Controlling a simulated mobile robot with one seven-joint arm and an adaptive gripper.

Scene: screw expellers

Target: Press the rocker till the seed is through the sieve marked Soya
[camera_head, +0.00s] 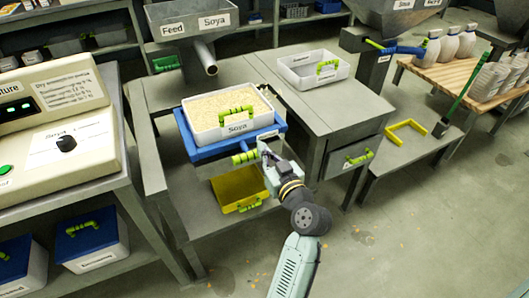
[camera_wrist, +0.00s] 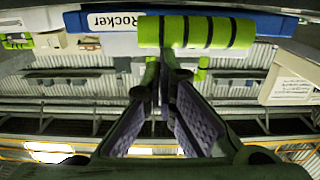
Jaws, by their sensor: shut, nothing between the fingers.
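The white sieve (camera_head: 243,133) marked Soya is heaped with pale seed (camera_head: 230,105) and has a green handle in front. It sits on the blue rocker (camera_head: 205,152). The rocker's green, black-banded handle (camera_head: 244,157) sticks out at the front; in the wrist view the handle (camera_wrist: 213,32) lies across the top beside the Rocker label (camera_wrist: 125,21). My gripper (camera_head: 264,151) is shut and empty at the handle's right end. In the wrist view the fingertips (camera_wrist: 165,62) overlap the handle's lower edge; I cannot tell whether they touch.
A yellow bin (camera_head: 240,188) stands beneath the rocker. The Soya feed hopper (camera_head: 190,18) and its spout (camera_head: 205,58) are behind. An empty-looking white tray (camera_head: 312,72) is on the bench at right. A control panel (camera_head: 65,115) is at left. The floor at right is mostly clear.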

